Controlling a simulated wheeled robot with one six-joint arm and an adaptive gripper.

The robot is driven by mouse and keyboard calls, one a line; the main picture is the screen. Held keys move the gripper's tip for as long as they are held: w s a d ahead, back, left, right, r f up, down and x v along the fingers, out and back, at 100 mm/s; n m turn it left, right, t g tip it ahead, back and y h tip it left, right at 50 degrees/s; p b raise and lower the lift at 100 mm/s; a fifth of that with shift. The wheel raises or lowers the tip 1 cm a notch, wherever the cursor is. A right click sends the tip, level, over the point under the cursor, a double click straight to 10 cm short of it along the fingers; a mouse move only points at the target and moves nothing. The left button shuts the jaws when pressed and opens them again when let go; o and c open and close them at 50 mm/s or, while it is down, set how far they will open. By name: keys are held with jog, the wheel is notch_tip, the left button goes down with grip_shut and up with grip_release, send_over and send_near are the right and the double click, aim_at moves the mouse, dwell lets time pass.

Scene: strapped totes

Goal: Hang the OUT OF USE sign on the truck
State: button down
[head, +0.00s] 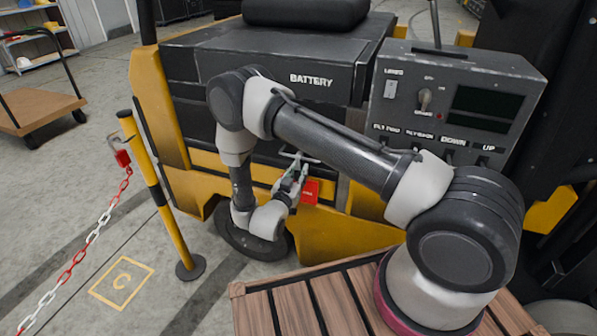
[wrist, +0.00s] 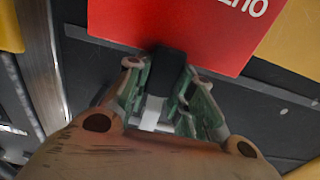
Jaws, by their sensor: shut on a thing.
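The red sign (head: 311,191) is in front of the truck's yellow lower body, just below the dark battery compartment. In the wrist view the red sign (wrist: 190,28) fills the top, with part of its white lettering upside down. My gripper (head: 293,181) is at the sign's left side. In the wrist view my gripper (wrist: 165,88) has its green fingers shut on a black piece at the sign's edge. The truck (head: 240,70) is yellow and black, with BATTERY on its side. A thin light-coloured bar (head: 299,157) shows just above the gripper. Whether the sign touches it cannot be told.
A grey control panel (head: 455,95) with a switch, knob and buttons is at the right. A yellow post (head: 160,195) with a red-and-white chain (head: 93,238) stands left. A slatted wooden surface (head: 300,305) lies below my arm. A flat cart (head: 35,108) is far left.

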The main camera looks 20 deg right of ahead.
jog(key=c, duration=1.1)
grip_release()
jog(key=shift+c, duration=0.2)
